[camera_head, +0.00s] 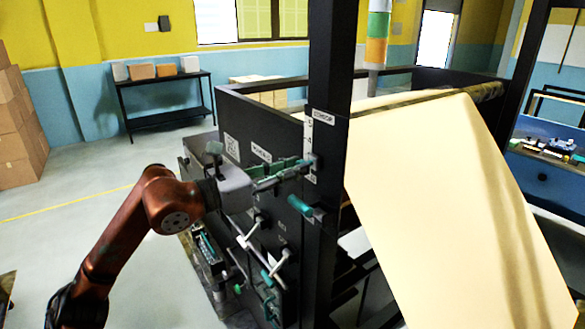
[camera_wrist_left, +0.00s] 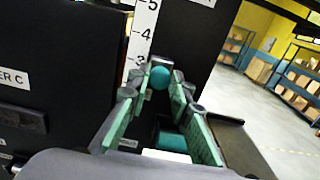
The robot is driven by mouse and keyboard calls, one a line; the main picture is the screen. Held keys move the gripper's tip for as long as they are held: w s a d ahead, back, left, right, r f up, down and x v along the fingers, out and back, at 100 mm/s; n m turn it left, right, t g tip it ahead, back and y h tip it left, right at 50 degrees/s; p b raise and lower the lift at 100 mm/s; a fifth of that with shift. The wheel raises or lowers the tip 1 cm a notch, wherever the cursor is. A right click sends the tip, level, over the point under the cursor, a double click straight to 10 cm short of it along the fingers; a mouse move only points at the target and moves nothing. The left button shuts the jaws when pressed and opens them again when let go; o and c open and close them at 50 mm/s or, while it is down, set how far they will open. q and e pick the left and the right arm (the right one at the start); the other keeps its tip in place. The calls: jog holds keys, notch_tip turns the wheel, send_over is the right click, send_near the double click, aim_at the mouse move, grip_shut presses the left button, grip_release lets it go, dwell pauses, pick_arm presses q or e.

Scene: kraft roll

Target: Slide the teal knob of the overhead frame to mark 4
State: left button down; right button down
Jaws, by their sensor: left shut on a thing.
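The teal knob (camera_wrist_left: 160,77) shows in the left wrist view between the fingertips of my left gripper (camera_wrist_left: 160,80), which is shut on it. It sits beside a white scale strip (camera_wrist_left: 143,30) with the numbers 5, 4 and 3; the knob is close to the 3, below the 4. In the head view, my left gripper (camera_head: 288,174) reaches from the left to the dark upright post (camera_head: 332,70), where the scale strip (camera_head: 309,148) runs. The fingers mostly hide the knob there. My right gripper is not in view.
A second teal handle (camera_head: 300,206) sticks out just below the gripper. Silver cross handles (camera_head: 279,262) are on the dark machine side further down. A wide sheet of pale paper (camera_head: 440,190) hangs right of the post. Open floor lies left, with a black side table (camera_head: 165,118) behind.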

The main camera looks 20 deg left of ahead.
pick_arm(q)
jog(key=shift+r, duration=0.1)
notch_tip(320, 180, up, 4)
jog(key=shift+p, duration=0.75)
jog(key=c, duration=1.7)
grip_release()
jog(key=shift+c, duration=0.2)
jog(key=v, duration=1.2)
jog(key=shift+a, duration=0.1)
